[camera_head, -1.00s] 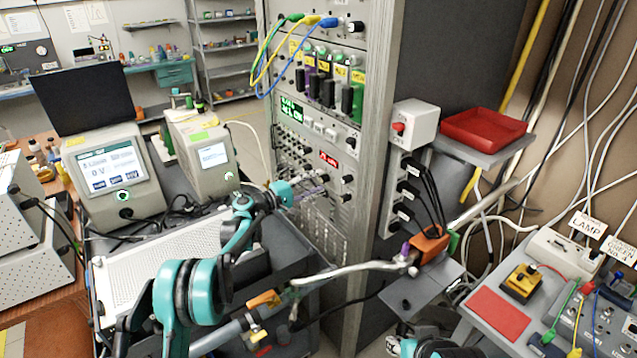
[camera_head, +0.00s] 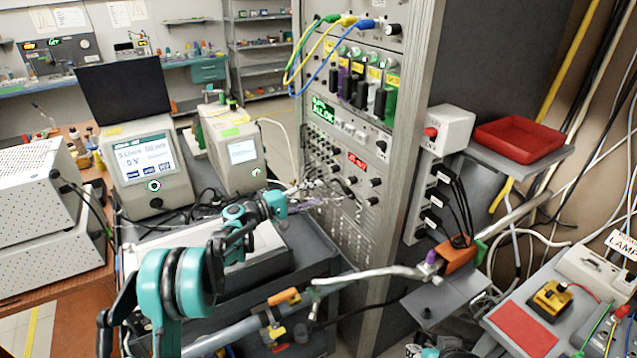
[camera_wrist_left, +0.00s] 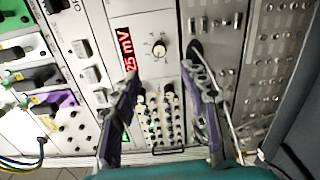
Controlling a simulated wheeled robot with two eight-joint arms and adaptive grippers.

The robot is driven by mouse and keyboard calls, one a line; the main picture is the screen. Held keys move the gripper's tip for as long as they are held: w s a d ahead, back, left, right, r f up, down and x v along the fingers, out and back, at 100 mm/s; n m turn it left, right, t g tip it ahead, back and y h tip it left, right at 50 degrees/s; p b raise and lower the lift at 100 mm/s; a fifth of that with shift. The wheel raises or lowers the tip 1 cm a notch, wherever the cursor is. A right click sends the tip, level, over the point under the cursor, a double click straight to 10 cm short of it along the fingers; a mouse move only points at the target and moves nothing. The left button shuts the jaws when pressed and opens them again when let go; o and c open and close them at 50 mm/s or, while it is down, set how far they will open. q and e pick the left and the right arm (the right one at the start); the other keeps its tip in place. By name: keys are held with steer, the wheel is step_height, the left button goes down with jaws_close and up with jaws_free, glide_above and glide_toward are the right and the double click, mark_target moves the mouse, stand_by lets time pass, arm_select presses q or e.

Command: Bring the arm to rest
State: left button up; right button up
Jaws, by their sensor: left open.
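My left arm reaches from the bottom left toward the instrument rack (camera_head: 408,140) in the head view. Its left gripper (camera_head: 318,192) is in front of the rack's lower panels, near a red display (camera_head: 357,160). In the left wrist view, the two dark fingers of the gripper (camera_wrist_left: 163,78) are apart, with nothing between them. Behind them is a panel with a knob (camera_wrist_left: 159,49) and a red display reading 25 mV (camera_wrist_left: 127,48). Whether the fingertips touch the panel cannot be told. A small teal part of my right arm shows at the bottom edge; its gripper is out of view.
A grey cart (camera_head: 335,262) stands below the left arm, with two screened instruments (camera_head: 150,168) at its back. A red tray (camera_head: 518,141) sits on a shelf right of the rack. A bench with a red pad (camera_head: 522,328) is at the lower right.

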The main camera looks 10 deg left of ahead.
arm_select(q)
steer(key=s+d+r+m+g+y, duration=0.1)
steer(key=s+r+m+y, duration=0.15)
steer(key=s, duration=0.65)
steer(key=s+d+r+m+g+y, duration=0.15)
steer(key=s+y, duration=0.25)
steer(key=s, duration=0.6)
steer(key=s+a+f+m+y, duration=0.1)
steer(key=s+a+f+y, duration=0.1)
steer(key=s, duration=0.6)
steer(key=s+a+f+m+y, duration=0.1)
steer(key=s+a+f+y, duration=0.2)
steer(key=s+a, duration=0.2)
steer(key=s+a+f+m+y, duration=0.2)
steer(key=s+a+f+y, duration=0.1)
steer(key=s, duration=0.9)
steer(key=shift+a+f+g, duration=0.15)
steer(key=shift+f+g, duration=0.1)
steer(key=shift+g, duration=0.1)
